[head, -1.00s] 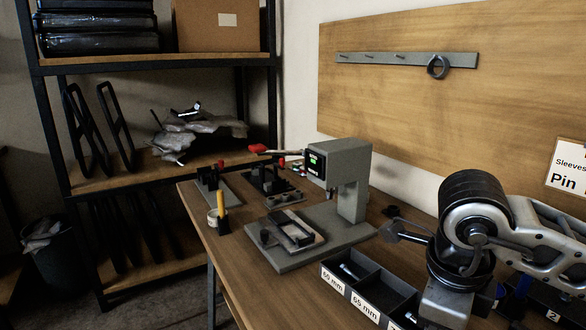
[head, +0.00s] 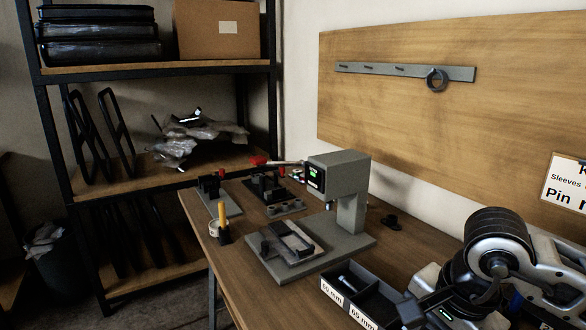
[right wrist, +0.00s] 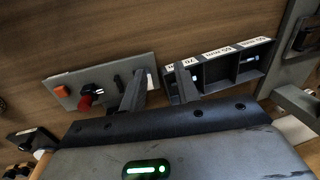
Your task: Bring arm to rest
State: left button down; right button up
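My right arm (head: 490,262) reaches in from the lower right in the head view, folded low over the right end of the workbench. My right gripper (right wrist: 160,80) shows in the right wrist view with its two dark fingers apart and nothing between them. It is above the bench, with the labelled parts bin (right wrist: 222,48) beyond its fingers. In the head view the gripper is mostly hidden at the bottom edge, near the bin (head: 368,298). My left gripper is in neither view.
A grey press (head: 350,195) stands on the workbench (head: 225,265), with black fixtures (head: 270,190) and a yellow-handled tool (head: 223,217) to its left. A grey panel (right wrist: 100,82) with red controls shows in the right wrist view. Shelving (head: 165,60) stands behind left.

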pick_arm(q)
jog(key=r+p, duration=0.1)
jog(key=p, duration=0.1)
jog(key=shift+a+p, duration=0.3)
jog(key=shift+p, duration=0.1)
pick_arm(e)
jog(key=n+g, duration=0.1)
jog(key=n, duration=0.4)
jog(key=n+y, duration=0.1)
jog(key=n, duration=0.5)
jog(key=shift+s+f+g, duration=0.1)
jog(key=shift+s+g, duration=0.05)
jog(key=shift+g, duration=0.25)
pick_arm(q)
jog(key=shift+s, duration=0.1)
